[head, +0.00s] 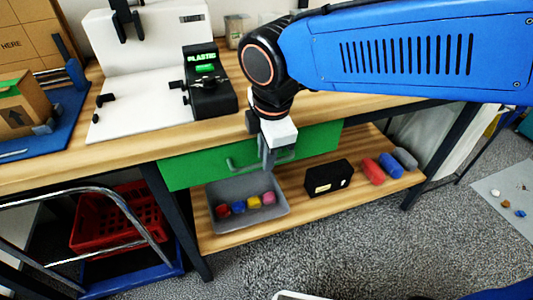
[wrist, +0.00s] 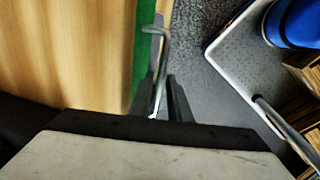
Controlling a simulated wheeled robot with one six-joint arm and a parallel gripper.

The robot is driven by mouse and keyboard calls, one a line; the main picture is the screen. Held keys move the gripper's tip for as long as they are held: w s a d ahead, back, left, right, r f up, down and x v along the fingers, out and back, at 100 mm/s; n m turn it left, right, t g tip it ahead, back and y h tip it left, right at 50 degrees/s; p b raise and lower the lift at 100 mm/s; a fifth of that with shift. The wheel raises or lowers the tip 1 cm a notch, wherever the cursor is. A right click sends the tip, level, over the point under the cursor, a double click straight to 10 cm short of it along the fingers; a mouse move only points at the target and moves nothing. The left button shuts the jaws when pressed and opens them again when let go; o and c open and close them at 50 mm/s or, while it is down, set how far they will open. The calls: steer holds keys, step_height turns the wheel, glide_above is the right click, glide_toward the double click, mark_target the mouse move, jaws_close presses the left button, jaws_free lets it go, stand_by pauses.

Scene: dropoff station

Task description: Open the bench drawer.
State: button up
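The bench drawer has a green front (head: 199,172) under the wooden worktop and looks closed. Its grey bar handle (head: 236,167) sits at the middle of the front, partly hidden by my gripper. My gripper (head: 268,160) points down in front of the drawer at the handle. In the wrist view the green front (wrist: 144,50) is a narrow strip beside the worktop, and the handle (wrist: 160,62) runs down between my two dark fingers (wrist: 163,102). The fingers look apart, with a gap beside the bar. Contact with the handle cannot be made out.
A grey tray (head: 222,227) with several coloured items, a black box (head: 328,178) and red and blue rolls stand on the lower shelf (head: 310,212). A black device (head: 210,88) stands on the worktop (head: 130,150). A red crate (head: 112,220) is lower left. Grey floor before the drawer is clear.

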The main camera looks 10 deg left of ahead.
steer(key=shift+c, duration=0.3)
jaws_close()
steer(key=s+d, duration=0.6)
steer(key=s, duration=0.5)
steer(key=s+d, duration=0.7)
steer(key=s, duration=0.4)
steer(key=shift+d, duration=0.3)
steer(key=shift+s, duration=0.15)
steer(key=shift+o, duration=0.3)
jaws_free()
